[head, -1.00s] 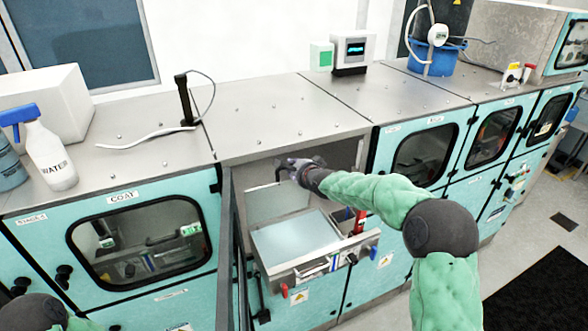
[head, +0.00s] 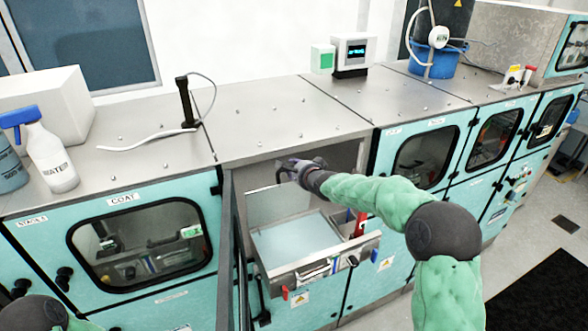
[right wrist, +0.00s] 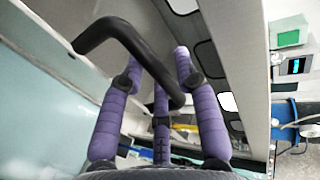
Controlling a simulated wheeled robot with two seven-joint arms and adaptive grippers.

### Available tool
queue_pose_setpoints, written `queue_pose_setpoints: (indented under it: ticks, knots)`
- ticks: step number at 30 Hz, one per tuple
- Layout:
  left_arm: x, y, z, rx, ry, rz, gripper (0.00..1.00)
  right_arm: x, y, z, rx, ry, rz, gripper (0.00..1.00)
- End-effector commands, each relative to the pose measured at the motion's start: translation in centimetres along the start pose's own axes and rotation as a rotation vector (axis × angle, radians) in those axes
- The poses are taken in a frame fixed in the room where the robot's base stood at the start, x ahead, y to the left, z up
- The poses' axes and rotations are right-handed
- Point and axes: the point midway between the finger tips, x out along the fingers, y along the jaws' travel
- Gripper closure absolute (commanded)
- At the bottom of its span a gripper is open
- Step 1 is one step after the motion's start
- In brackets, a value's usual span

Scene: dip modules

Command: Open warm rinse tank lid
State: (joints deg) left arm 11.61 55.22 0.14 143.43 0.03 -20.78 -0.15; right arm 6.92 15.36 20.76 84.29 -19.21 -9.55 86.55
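The warm rinse tank (head: 297,243) is the recess with pale blue contents in the middle of the head view. Its lid (head: 272,205) stands raised at a steep angle behind the opening. My right gripper (head: 290,172) is at the lid's black handle. In the right wrist view the bent black handle (right wrist: 128,42) passes among the purple fingers (right wrist: 160,78), crossing in front of the middle one. Whether the fingers press on it is unclear. The pale panel at left looks like part of the lid. My left gripper is out of view.
A door panel (head: 226,250) stands open along the tank's left side. Steel counter (head: 280,115) lies behind, with a spray bottle (head: 50,158), a black stand (head: 185,103) and a display device (head: 353,52). A red-handled item (head: 360,222) sits at the tank's right edge.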

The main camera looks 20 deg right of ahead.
Motion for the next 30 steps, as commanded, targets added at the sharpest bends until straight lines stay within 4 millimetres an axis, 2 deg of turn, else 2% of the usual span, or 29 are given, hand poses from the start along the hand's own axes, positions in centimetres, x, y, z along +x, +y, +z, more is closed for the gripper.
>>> queue_pose_setpoints:
  ticks: [5,14,18,24,30]
  knots:
    - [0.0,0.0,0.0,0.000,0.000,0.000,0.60,-2.0,-0.2,-0.1,0.000,0.002,-0.003,0.68]
    - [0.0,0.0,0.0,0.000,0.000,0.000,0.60,-7.4,-1.0,-0.3,-0.003,0.005,-0.018,0.68]
    - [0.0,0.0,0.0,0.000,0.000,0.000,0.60,-9.5,-0.7,-0.2,-0.002,0.004,-0.014,0.68]
    - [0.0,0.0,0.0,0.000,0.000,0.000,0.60,-11.3,-0.3,-0.1,-0.001,0.002,-0.006,0.68]
    - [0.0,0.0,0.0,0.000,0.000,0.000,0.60,-11.7,-0.1,0.0,-0.001,0.001,-0.003,0.68]
